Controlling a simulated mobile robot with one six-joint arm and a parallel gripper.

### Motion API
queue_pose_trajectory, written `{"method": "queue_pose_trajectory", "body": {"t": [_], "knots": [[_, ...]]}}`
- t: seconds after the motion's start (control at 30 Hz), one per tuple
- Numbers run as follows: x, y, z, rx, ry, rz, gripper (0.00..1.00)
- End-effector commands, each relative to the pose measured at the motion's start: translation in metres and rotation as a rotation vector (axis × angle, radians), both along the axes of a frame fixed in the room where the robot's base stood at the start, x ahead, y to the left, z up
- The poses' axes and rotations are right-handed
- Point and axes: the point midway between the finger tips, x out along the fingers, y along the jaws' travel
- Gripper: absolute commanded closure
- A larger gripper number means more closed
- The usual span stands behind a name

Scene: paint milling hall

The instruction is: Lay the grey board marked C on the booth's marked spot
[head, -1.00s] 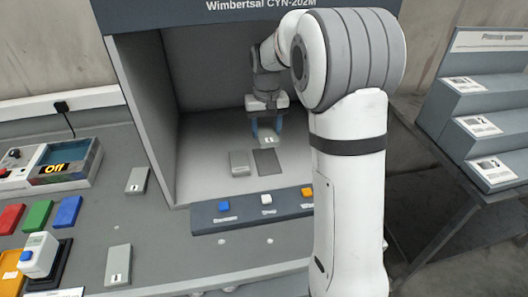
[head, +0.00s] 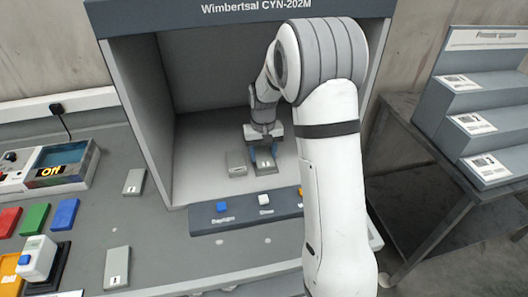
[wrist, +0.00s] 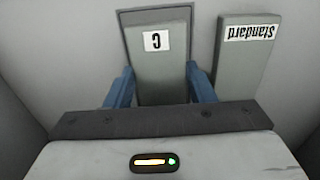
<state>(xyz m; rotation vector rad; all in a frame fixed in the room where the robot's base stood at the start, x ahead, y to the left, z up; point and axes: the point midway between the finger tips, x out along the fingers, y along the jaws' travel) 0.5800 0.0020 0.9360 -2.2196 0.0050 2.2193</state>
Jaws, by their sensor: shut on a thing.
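The grey board marked C (wrist: 160,65) is between the blue fingers of my gripper (wrist: 161,88) in the wrist view. It also shows in the head view (head: 266,169), inside the booth (head: 140,110). My gripper (head: 264,154) is shut on it. The board lies over the dark marked spot (wrist: 127,22) and hides most of it; a dark rim shows at its far end and left side. I cannot tell if the board touches the booth floor.
A grey board labelled Standard (wrist: 243,60) lies close beside, left of my gripper in the head view (head: 237,163). A button panel (head: 245,222) runs along the booth's front. Two grey boards (head: 134,181) (head: 117,267) lie on the bench outside.

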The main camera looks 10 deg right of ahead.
Motion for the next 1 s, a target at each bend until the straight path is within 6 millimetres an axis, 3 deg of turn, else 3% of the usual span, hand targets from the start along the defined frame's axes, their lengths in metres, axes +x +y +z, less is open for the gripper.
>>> {"method": "queue_pose_trajectory", "body": {"t": [0.17,0.2,0.43,0.77,1.0], "knots": [[0.000,0.000,-0.004,0.000,0.000,0.001,0.74],[0.000,0.000,-0.003,0.000,0.000,0.001,0.49],[0.000,0.001,-0.003,0.000,0.000,0.001,0.30],[0.000,0.001,0.003,0.000,-0.001,0.002,0.29],[0.001,0.002,0.040,0.000,-0.004,0.003,0.29]]}}
